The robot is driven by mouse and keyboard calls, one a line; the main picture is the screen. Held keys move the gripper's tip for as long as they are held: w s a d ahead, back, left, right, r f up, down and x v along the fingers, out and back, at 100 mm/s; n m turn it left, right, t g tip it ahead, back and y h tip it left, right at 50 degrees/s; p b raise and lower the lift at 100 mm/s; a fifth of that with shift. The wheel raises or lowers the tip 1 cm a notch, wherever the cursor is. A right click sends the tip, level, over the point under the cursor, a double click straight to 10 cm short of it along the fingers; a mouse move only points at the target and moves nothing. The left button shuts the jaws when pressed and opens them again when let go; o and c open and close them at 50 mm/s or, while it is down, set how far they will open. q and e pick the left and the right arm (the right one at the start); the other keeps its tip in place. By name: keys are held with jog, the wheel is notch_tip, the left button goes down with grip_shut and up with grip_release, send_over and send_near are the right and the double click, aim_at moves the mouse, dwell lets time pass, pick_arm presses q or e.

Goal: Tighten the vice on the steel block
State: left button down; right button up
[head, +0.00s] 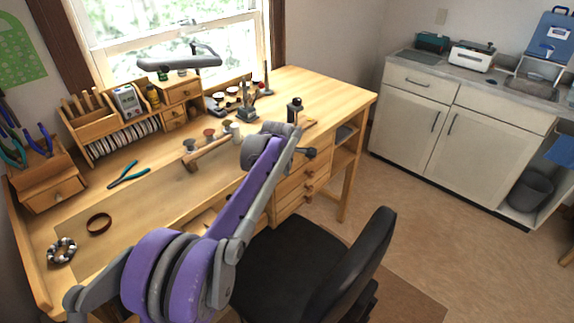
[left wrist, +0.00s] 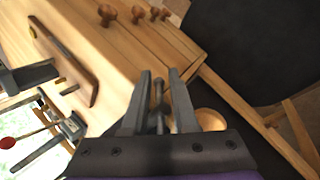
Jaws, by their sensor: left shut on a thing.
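My left gripper (left wrist: 159,78) is shut on a slim dark metal bar (left wrist: 159,92), which stands between its two grey fingers in the left wrist view. The bar looks like a vice handle, but the body it belongs to is hidden below the fingers. In the head view the gripper (head: 304,152) is at the bench's front edge, above the drawers. A small grey metal vice-like fixture (head: 247,110) stands on the bench behind the arm. I cannot make out the steel block. My right gripper is in neither view.
A black bottle (head: 294,110) stands on the wooden bench (head: 335,93) just behind the gripper. A black chair (head: 345,260) stands in front. The bench's far right is clear.

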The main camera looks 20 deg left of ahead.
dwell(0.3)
pick_arm(q)
jog(key=c, duration=1)
grip_release()
jog(key=shift+o, duration=0.2)
